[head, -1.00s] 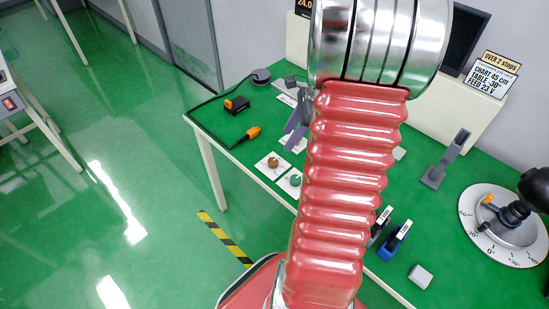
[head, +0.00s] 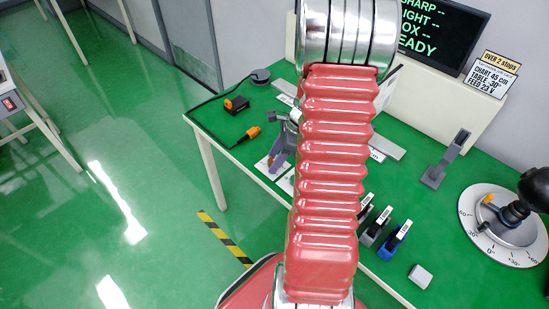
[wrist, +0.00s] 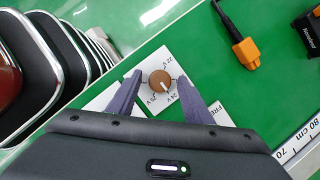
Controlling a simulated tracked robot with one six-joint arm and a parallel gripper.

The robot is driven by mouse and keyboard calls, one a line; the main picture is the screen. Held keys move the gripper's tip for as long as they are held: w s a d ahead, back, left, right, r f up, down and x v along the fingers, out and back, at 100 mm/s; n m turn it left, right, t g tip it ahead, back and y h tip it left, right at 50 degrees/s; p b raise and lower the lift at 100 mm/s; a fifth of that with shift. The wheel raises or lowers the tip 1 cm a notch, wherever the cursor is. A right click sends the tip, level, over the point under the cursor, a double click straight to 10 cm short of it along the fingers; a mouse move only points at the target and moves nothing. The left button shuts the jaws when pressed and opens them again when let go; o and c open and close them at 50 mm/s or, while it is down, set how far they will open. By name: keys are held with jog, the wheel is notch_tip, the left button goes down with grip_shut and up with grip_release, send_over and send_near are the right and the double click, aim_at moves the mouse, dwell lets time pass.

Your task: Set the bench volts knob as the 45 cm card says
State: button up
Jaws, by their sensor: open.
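The brown round knob (wrist: 157,85) sits on a white plate (wrist: 180,60) with volt labels, among them 22 V and 24 V. Its white pointer line slants to the lower right in the wrist view, toward the 24 V label. My gripper (wrist: 160,78) is open, with one purple finger on each side of the knob; I cannot tell whether they touch it. In the head view my gripper (head: 277,158) is low over the bench's near edge and covers much of the knob. The card (head: 490,76) reads OVER 2 stops, CHART 45 cm, TABLE -30°, FEED 23 V.
An orange connector (wrist: 246,52) and a black box (head: 236,105) lie beside the plate. A ruler (wrist: 304,142) shows at right. A screen (head: 440,35), a round dial (head: 490,245) and blue-and-black blocks (head: 395,240) are farther right. Floor at left is open.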

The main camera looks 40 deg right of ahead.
jog(key=c, duration=1.1)
jog(key=shift+o, duration=0.2)
jog(key=shift+n, duration=0.3)
jog(key=n, duration=0.1)
jog(key=n+g, duration=0.1)
jog(key=n, duration=0.1)
jog(key=n+g, duration=0.1)
jog(key=n, duration=0.1)
jog(key=shift+w+d+y, duration=0.15)
jog(key=shift+w+y, duration=0.1)
jog(key=shift+y, duration=0.15)
jog(key=n+g, duration=0.1)
jog(key=n, duration=0.2)
jog(key=n+g, duration=0.1)
jog(key=n, duration=0.2)
jog(key=shift+w, duration=0.15)
jog(key=o, duration=1.1)
jog(key=shift+c, duration=0.2)
